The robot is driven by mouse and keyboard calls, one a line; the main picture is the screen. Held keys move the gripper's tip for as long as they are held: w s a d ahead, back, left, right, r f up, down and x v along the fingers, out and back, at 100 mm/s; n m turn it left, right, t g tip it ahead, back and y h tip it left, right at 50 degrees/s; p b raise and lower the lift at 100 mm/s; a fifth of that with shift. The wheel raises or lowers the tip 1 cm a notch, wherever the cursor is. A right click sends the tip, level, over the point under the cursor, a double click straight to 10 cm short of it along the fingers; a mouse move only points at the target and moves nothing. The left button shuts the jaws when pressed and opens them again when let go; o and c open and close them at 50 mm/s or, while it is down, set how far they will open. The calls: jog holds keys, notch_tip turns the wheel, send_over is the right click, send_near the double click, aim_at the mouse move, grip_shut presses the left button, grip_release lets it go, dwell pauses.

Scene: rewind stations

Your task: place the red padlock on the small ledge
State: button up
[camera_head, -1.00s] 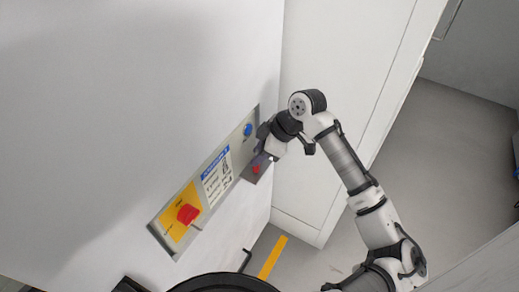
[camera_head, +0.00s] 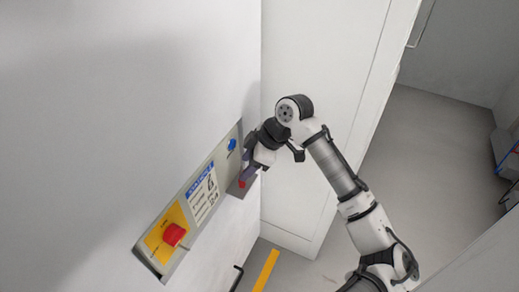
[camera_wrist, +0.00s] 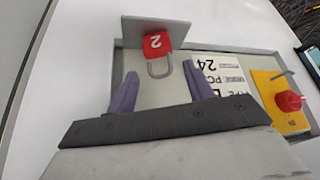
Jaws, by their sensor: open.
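The red padlock (camera_wrist: 156,44), marked with a 2, rests on the small grey ledge (camera_wrist: 190,33) in the wrist view, with its metal shackle pointing toward my gripper. In the head view the padlock (camera_head: 242,184) is a small red spot on the ledge (camera_head: 234,192), partly covered by my gripper. My gripper (camera_wrist: 160,92) is open, with its two purple fingers apart on either side of the shackle's end. Nothing shows clamped between the fingers. In the head view my gripper (camera_head: 249,172) is close beside the ledge.
The ledge juts from a grey panel (camera_head: 187,214) set in a white cabinet wall. The panel carries a red knob (camera_head: 174,234) on a yellow plate, a label (camera_head: 203,197) and a blue button (camera_head: 232,144). Open grey floor (camera_head: 420,160) lies to the right.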

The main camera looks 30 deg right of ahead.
jog(key=b+v, duration=0.1)
jog(key=v, duration=0.9)
jog(key=shift+b, duration=0.4)
dwell(1.3)
jog(key=shift+w+a, duration=0.35)
jog(key=shift+a, duration=0.45)
